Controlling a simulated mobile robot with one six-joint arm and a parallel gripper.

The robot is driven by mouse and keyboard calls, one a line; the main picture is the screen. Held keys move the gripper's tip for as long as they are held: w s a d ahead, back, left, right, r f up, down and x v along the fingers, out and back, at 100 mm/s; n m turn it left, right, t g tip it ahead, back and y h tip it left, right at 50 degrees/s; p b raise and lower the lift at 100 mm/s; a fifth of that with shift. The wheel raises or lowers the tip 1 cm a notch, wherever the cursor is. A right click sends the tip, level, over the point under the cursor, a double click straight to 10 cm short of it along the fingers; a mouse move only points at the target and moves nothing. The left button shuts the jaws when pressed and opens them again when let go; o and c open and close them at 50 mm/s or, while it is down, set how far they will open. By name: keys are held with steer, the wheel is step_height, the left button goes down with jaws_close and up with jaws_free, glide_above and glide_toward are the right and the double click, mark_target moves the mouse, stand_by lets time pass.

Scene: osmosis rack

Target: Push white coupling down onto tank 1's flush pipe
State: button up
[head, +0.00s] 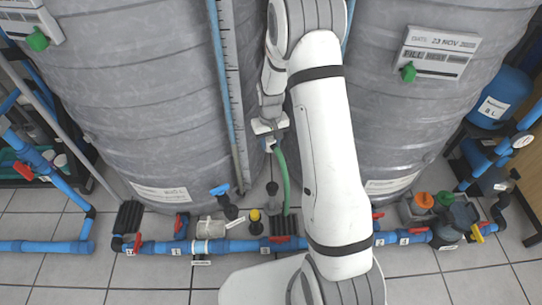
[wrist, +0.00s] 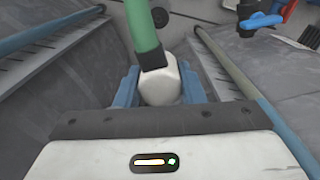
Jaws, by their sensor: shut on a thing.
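My gripper (head: 270,138) is in the gap between two large grey tanks, the left tank (head: 145,85) and the right tank (head: 405,120). Its blue fingers (wrist: 160,90) are shut on the white coupling (wrist: 163,78) in the wrist view. A green hose (wrist: 142,28) is joined to the coupling by a dark collar. In the head view the hose (head: 282,178) hangs from the gripper towards the floor pipework. A small grey upright stub (head: 272,188) stands below the gripper, apart from it. I cannot tell which pipe is tank 1's flush pipe.
A blue pipe run (head: 160,247) with red-handled valves crosses the floor in front of the tanks. A blue-handled valve (head: 220,188) stands left of the gap; a blue valve also shows in the wrist view (wrist: 260,20). A ruled gauge strip (head: 231,85) runs down the left tank.

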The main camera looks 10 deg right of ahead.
mark_target(270, 145)
step_height(270, 145, up, 12)
steer(key=s+m, duration=0.1)
steer(key=s, duration=0.1)
steer(key=shift+a+r, duration=0.2)
steer(key=shift+a, duration=0.05)
steer(key=shift+s, duration=0.2)
